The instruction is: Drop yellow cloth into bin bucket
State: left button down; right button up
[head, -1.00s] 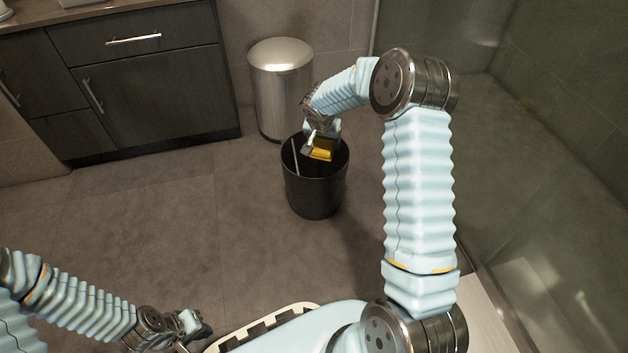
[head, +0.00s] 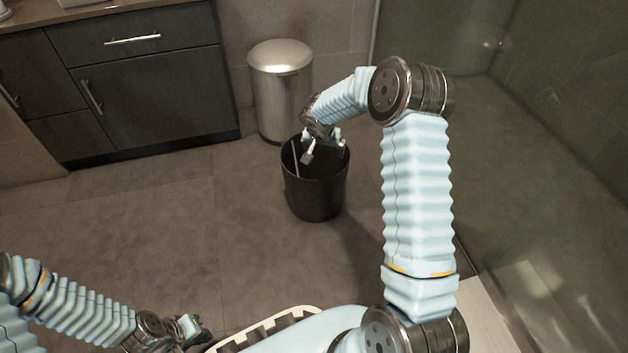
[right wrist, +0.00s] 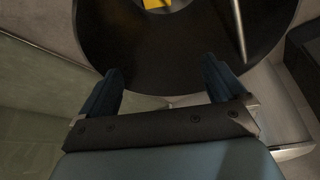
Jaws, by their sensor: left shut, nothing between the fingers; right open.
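The black bin bucket (head: 316,192) stands on the floor in the middle of the head view. My right gripper (head: 326,154) is over its open top, with the fingers spread and nothing between them. In the right wrist view, the open fingers (right wrist: 160,95) point into the bucket (right wrist: 110,35). The yellow cloth (right wrist: 157,4) shows partly at the top edge of that view, inside the bucket and apart from the fingers. In the head view the cloth is hidden. My left gripper (head: 203,332) is at the lower left, shut and empty, far from the bucket.
A metal pedal bin (head: 281,90) stands just behind the bucket. A dark cabinet (head: 150,100) is at the upper left. A thin light rod (head: 295,158) leans inside the bucket. A glass panel (head: 500,150) is to the right. The floor left of the bucket is clear.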

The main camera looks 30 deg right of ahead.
jog(key=p+v, duration=0.2)
jog(key=v, duration=1.1)
jog(key=shift+r, duration=0.4)
jog(key=shift+a, duration=0.1)
